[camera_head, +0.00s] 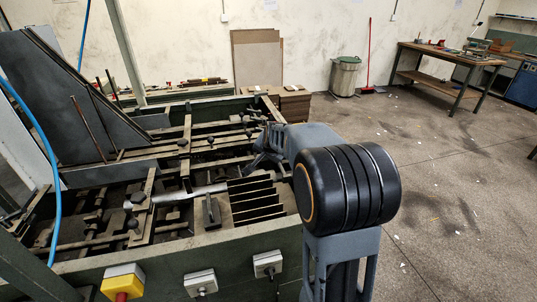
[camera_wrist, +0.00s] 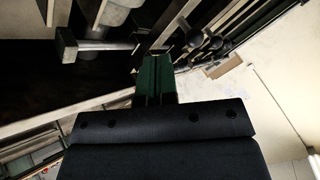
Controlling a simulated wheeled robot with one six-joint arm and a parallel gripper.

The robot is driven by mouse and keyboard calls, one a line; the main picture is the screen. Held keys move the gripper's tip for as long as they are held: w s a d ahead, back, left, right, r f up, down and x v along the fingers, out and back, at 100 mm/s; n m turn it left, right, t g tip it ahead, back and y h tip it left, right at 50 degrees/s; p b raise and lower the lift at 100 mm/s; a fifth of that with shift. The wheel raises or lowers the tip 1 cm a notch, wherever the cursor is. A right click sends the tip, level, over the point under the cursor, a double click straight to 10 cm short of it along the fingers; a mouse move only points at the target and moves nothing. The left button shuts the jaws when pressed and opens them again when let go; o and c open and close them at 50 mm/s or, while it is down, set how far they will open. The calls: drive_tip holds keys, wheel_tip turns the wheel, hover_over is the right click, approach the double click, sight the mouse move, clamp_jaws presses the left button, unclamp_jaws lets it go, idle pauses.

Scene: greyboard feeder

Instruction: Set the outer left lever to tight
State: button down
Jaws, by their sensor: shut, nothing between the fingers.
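The green-framed feeder (camera_head: 190,248) fills the left of the head view, with several dark round-knobbed levers or clamps on its bars. One knob (camera_head: 138,197) is at the left and another (camera_head: 184,142) is farther back. I cannot tell which one is the outer left lever, or its setting. My gripper (camera_wrist: 155,62) has its green fingers shut and empty in the wrist view. A hammer-shaped metal piece (camera_wrist: 67,45) lies to the left of the fingers, and dark round knobs (camera_wrist: 194,38) are to the right. In the head view, my arm partly hides the gripper over the feeder.
A yellow box with a red button (camera_head: 122,283) and grey switch boxes (camera_head: 200,283) are on the feeder's front. A blue hose (camera_head: 57,190) hangs at the left. The floor (camera_head: 450,170) at the right is open.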

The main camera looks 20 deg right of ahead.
drive_tip(key=s+a+r, duration=0.3)
drive_tip(key=a+r, duration=0.1)
drive_tip(key=r, duration=0.2)
drive_tip(key=shift+r, duration=0.15)
drive_tip(key=shift+d, duration=0.1)
idle(0.4)
